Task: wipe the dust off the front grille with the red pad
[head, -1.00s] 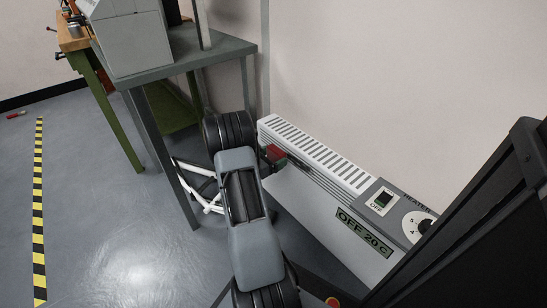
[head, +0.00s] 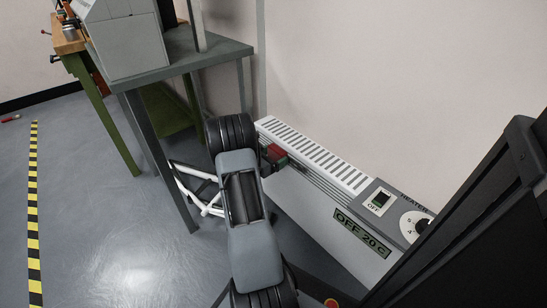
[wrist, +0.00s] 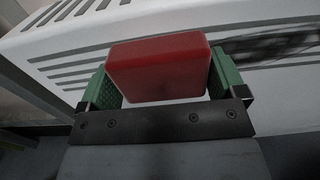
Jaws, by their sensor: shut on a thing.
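The white heater (head: 330,215) stands along the wall, with a slotted top and a front grille (head: 310,180) of thin dark lines below its top edge. My gripper (wrist: 160,82) has green fingers and is shut on the red pad (wrist: 158,68). In the head view the red pad (head: 276,152) is at the left end of the grille, partly hidden by my arm. In the wrist view a dark, smudgy patch of dust (wrist: 268,46) lies on the grille to the right of the pad. I cannot tell whether the pad touches the grille.
A grey table (head: 190,58) with a machine on it stands left of the heater, close to my arm. The heater's control panel (head: 395,210) with switch and dial is at its right end. Open floor (head: 100,220) lies to the left.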

